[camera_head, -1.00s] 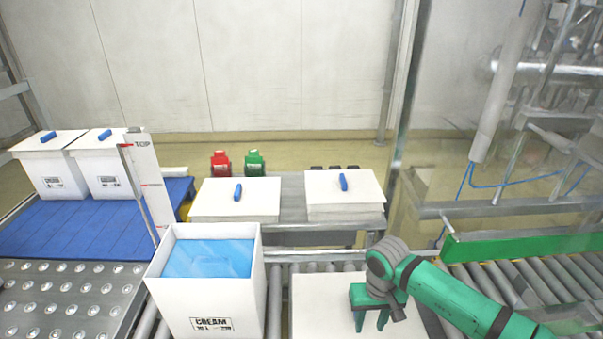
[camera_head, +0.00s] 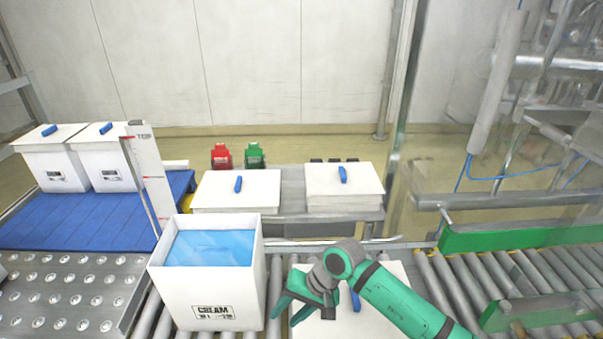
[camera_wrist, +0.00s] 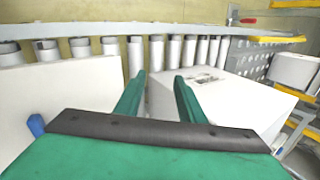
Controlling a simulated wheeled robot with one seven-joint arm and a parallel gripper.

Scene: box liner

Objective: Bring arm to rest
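My gripper (camera_head: 294,307) is green and grey and hangs at the end of my green arm. In the head view it is between the open white cream box (camera_head: 165,296) and the white lid (camera_head: 392,271) with a blue handle (camera_head: 355,301). In the wrist view its two green fingers (camera_wrist: 158,92) stand apart with nothing between them. The cream box holds a blue liner (camera_head: 211,248). The wrist view shows a white box side (camera_wrist: 250,104) just right of the fingers, and the lid (camera_wrist: 65,92) on the left; whether the fingers touch the box I cannot tell.
Two stacks of white lids (camera_head: 235,191) (camera_head: 343,180) with blue handles stand on the table behind. Closed boxes (camera_head: 57,164) stand on the blue conveyor (camera_head: 80,215) at left. A measuring post (camera_head: 151,178) stands beside it. Rollers (camera_head: 448,285) at right are mostly clear.

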